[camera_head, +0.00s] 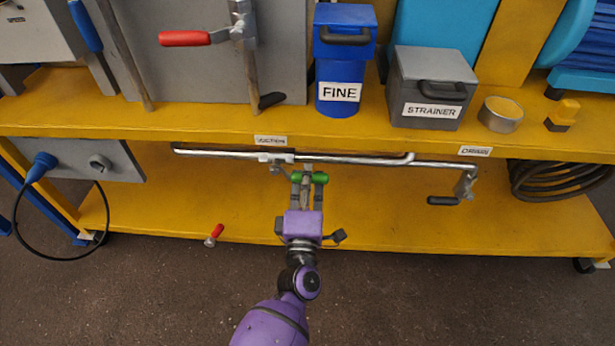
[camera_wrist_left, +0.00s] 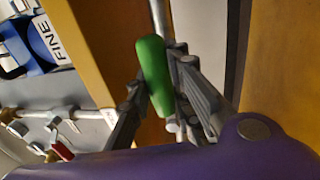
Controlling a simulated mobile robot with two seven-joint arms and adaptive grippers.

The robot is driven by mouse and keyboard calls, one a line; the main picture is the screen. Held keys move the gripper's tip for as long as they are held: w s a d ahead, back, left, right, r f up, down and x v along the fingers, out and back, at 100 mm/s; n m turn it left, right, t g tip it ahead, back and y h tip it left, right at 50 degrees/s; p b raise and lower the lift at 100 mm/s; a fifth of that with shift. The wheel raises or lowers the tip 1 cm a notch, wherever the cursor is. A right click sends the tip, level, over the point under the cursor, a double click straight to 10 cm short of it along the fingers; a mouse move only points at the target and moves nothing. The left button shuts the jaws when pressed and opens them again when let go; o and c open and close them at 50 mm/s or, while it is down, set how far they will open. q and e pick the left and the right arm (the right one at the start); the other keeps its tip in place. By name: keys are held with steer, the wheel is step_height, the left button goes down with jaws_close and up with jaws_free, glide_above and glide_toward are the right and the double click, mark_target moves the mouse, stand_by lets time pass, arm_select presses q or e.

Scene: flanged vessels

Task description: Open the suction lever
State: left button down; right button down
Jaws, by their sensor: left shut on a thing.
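The suction lever's green handle (camera_head: 320,177) sits under the small label that seems to read SUCTION (camera_head: 271,141), at the front edge of the yellow shelf. My left gripper (camera_head: 308,181) reaches up to it from below, with its fingers on either side of the green grip. In the left wrist view the green handle (camera_wrist_left: 152,72) lies between the two dark fingers, which are shut on it. A metal rod runs on from its upper end. The lever's joint is partly hidden in the head view. My right gripper is not in view.
Metal pipes (camera_head: 355,158) run along the shelf edge. A dark-gripped lever (camera_head: 443,200) hangs at the right, and a red handle (camera_head: 216,231) at the lower left. Above stand a blue FINE container (camera_head: 343,60) and a grey STRAINER box (camera_head: 432,87). The floor in front is clear.

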arm_select(q)
steer(key=c, duration=1.6)
jaws_free()
steer(key=shift+o, duration=0.2)
